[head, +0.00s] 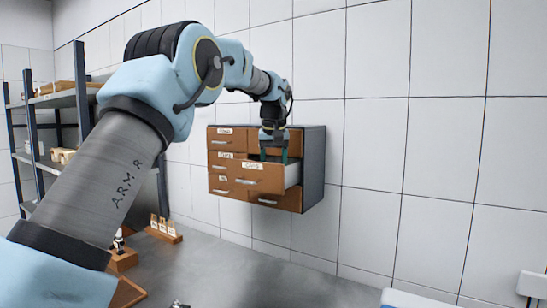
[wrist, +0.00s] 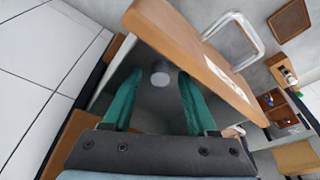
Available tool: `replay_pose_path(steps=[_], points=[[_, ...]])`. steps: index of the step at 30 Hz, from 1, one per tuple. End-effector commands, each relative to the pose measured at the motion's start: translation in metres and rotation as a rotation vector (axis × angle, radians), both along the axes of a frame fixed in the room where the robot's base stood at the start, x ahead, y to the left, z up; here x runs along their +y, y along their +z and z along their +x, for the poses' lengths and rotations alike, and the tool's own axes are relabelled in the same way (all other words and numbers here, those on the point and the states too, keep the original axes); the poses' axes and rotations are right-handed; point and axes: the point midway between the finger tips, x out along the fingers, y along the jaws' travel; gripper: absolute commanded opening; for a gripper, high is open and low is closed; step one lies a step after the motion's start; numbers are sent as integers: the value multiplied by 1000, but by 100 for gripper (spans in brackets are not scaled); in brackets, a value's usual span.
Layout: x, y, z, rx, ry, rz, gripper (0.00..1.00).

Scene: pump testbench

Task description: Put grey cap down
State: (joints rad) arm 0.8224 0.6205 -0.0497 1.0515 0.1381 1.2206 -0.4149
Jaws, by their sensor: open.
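A small round grey cap (wrist: 160,80) shows in the wrist view on the grey floor of an open drawer. The drawer (head: 262,178) is pulled out from the wall cabinet (head: 314,168), and its wooden front (wrist: 190,45) with a metal handle shows in the wrist view. My gripper (head: 273,154) reaches down into this drawer from above. In the wrist view its two green fingers (wrist: 158,76) are spread apart, with the cap seen between them and not touched by either. The head view does not show the cap, which the drawer front hides.
The cabinet has several other labelled wooden drawers, which look shut. A shelf rack (head: 75,100) with boxes stands at the left. A grey table (head: 270,280) below bears small wooden holders (head: 163,229). The tiled wall right of the cabinet is bare.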

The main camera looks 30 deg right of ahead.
Motion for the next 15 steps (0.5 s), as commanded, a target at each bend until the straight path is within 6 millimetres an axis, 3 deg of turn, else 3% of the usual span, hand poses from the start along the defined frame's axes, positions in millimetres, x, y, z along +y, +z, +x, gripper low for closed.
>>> replay_pose_path(steps=[15], points=[[11, 96, -23, -2, 0, -2, 58]])
